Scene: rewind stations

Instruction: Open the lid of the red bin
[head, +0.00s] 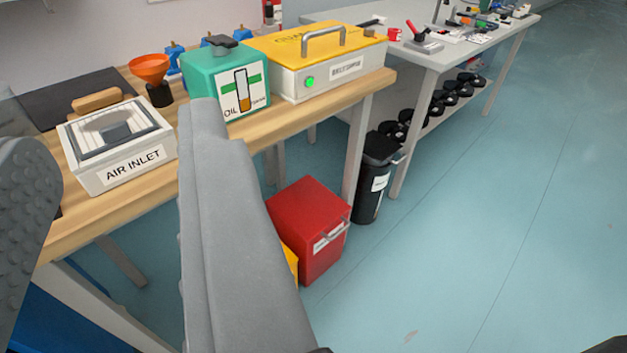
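The red bin (297,216) stands on the floor below the right end of the wooden workbench. Its red top looks closed and flat. A grey handle (334,229) and a white label are on its front, facing right. My gripper (118,135) is in the foreground, with one grey finger at the left edge and the other across the middle. The fingers are wide apart, with nothing held between them. The gripper is apart from the bin, and its right finger covers part of the view just left of it.
A yellow bin (290,262) is mostly hidden beside the red one. A black bin (370,196) stands behind it to the right. The wooden workbench (90,214) holds an air inlet box (118,176), a green oil box (205,70) and a yellow-topped case (345,88). Floor at right is clear.

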